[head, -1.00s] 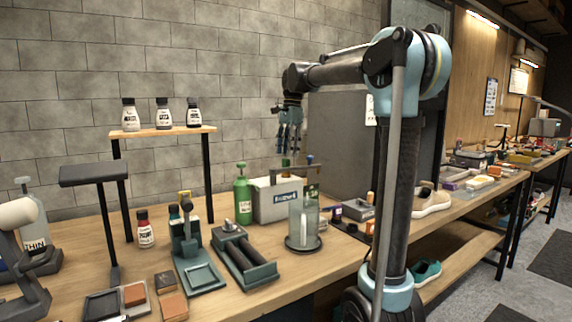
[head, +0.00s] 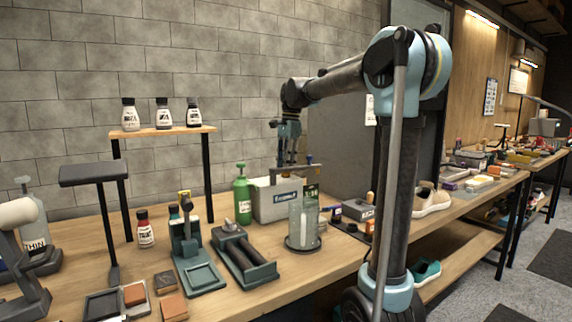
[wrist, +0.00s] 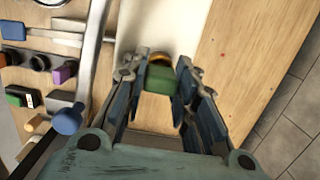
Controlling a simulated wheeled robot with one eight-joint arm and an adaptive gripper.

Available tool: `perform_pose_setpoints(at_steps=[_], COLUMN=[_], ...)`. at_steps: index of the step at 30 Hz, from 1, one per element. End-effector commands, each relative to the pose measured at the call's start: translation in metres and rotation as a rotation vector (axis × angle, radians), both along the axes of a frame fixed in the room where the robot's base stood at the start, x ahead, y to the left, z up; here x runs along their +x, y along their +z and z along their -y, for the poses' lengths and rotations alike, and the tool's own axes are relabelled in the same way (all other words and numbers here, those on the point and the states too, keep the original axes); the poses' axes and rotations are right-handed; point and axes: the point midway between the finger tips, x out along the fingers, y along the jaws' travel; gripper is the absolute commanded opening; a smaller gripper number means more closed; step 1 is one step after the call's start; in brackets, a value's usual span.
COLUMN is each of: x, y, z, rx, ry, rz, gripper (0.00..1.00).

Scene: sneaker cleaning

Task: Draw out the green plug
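The green plug (wrist: 158,80) shows in the wrist view as a green block between my fingertips, with an orange-brown piece just beyond it. My gripper (wrist: 162,75) has its fingers apart, one on each side of the plug; I cannot tell whether either finger touches it. In the head view my gripper (head: 287,160) points down just above the grey labelled box (head: 275,203). There the plug is hidden or too small to make out among the fingers.
A green bottle (head: 243,194) stands left of the box. A clear cylinder (head: 303,222) stands in front of it. A dark tool with a roller (head: 243,256) lies nearer. Small coloured items, including a purple one (wrist: 65,72), sit left in the wrist view. Bare wood (wrist: 240,60) lies right.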

Motion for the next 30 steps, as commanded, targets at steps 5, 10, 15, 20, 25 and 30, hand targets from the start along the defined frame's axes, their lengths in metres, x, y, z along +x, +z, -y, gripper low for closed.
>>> perform_pose_setpoints(at_steps=[5,10,15,20,25,30], x=[0.000,0.000,0.000,0.000,0.000,0.000], y=[0.000,0.001,0.006,0.011,0.017,0.022], z=[-0.001,-0.001,-0.001,-0.001,-0.001,-0.001], rx=[0.000,0.000,0.000,0.000,0.000,0.000], ry=[0.001,0.001,0.001,0.001,0.002,0.002], rz=[0.000,0.000,0.000,0.000,0.000,0.000], gripper=[0.05,0.05,0.05,0.05,0.05,0.05])
